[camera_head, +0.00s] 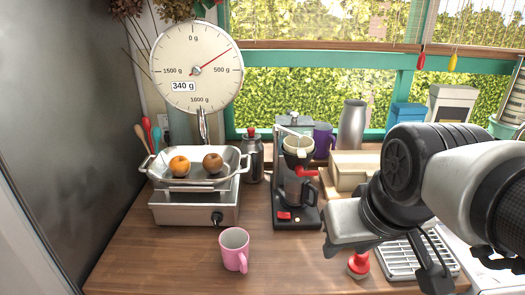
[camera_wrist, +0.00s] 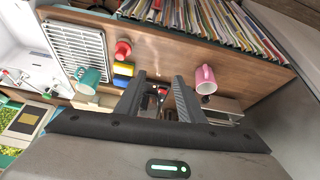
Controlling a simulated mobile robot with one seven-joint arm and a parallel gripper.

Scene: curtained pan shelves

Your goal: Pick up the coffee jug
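The coffee jug (camera_head: 296,190) is a dark glass jug sitting inside the black coffee machine (camera_head: 281,207), under its white filter cone, in the head view. The machine stands on the wooden counter. My gripper (camera_wrist: 157,98) is open and empty in the wrist view, with a clear gap between its two fingers. Part of the coffee machine (camera_wrist: 154,88) shows beyond that gap, but the jug cannot be made out there. In the head view my gripper is to the right of and nearer than the machine, apart from the jug; its fingertips are partly hidden.
A pink mug (camera_head: 234,250) stands front left of the machine. A scale with a metal tray (camera_head: 197,180) holding two fruits is at left. A red-knobbed object (camera_head: 359,264) and drying rack (camera_head: 402,262) are at right.

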